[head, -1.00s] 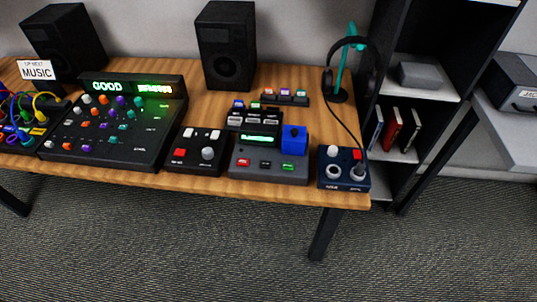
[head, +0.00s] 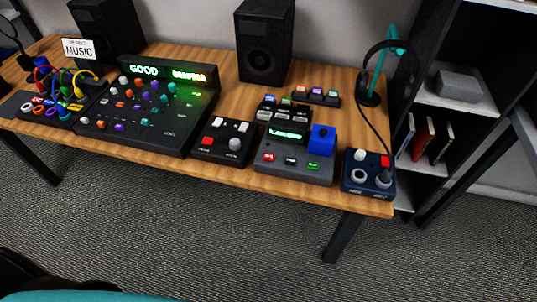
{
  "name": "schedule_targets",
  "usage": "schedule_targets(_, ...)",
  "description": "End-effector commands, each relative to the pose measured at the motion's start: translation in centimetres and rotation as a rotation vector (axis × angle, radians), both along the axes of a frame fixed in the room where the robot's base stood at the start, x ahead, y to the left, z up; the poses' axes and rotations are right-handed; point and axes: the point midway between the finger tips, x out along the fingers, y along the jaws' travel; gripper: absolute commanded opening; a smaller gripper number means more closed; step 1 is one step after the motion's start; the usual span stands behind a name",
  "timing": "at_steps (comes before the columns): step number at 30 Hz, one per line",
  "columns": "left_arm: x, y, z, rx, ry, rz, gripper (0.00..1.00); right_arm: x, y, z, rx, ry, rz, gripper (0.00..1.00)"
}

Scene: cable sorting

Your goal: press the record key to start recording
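A grey deck (head: 293,172) with a lit green display (head: 287,134) stands near the front right of the desk. Its front row has a red key (head: 268,158), a dark key (head: 290,161) and a green key (head: 313,166). A blue block (head: 321,140) sits on its right side. A black box (head: 222,143) left of it also has a red key (head: 207,142). The key labels are too small to read, so I cannot tell which is the record key. Neither of my grippers is in view.
A large mixer (head: 147,110) reading "GOOD" and a cable panel (head: 50,106) stand left. A blue box (head: 368,179) sits at the desk's right end, before a headphone stand (head: 370,95). Speakers (head: 263,45) stand behind. Something teal (head: 80,296) shows at bottom left. The floor ahead is clear.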

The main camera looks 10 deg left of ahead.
Motion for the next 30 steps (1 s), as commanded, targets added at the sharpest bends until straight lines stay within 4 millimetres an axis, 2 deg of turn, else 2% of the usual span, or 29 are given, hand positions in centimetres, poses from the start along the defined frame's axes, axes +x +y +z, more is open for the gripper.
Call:
schedule_targets(1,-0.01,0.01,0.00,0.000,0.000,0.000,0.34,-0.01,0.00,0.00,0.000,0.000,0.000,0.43)
schedule_targets(9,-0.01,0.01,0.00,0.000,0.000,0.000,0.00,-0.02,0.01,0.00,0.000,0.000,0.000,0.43)
schedule_targets(30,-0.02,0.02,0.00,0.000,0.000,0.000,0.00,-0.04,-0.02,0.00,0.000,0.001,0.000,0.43)
